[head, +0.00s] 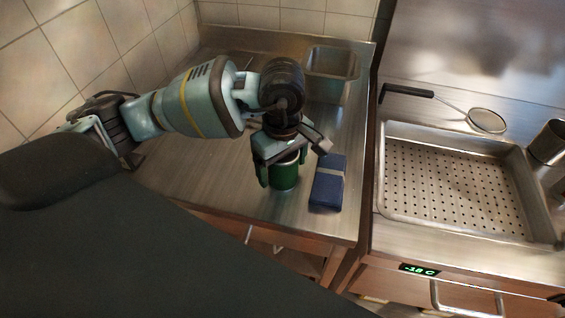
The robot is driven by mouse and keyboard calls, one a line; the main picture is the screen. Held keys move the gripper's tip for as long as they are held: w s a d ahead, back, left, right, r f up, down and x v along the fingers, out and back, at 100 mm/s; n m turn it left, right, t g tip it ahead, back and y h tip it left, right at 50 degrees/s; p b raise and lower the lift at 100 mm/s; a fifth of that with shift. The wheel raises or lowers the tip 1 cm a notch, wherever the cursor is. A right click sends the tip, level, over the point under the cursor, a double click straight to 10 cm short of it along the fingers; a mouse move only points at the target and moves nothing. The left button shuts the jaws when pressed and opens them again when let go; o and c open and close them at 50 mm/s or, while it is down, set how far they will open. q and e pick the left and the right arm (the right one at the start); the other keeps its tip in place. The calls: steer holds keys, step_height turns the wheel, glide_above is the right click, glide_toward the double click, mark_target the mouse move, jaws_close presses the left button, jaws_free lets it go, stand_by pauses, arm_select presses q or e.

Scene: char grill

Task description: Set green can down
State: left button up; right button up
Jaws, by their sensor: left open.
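A green can (285,176) stands upright on the steel counter (206,168), near its front edge. My left gripper (281,172) reaches down over the can from above, with a finger on its left side and another part at its right. Its jaws are open around the can; the upper part of the can is hidden by the gripper. Whether a finger still touches the can is hard to tell. My right gripper is not in the view.
A dark blue box with a grey band (327,187) lies just right of the can. A metal container (331,70) stands at the back. A perforated steel tray (455,185) and a strainer (486,121) are on the right-hand unit. The counter left of the can is clear.

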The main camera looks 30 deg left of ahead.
arm_select(q)
steer(key=shift+r, duration=0.1)
step_height(320, 180, up, 12)
steer(key=shift+r, duration=0.1)
stand_by(0.4)
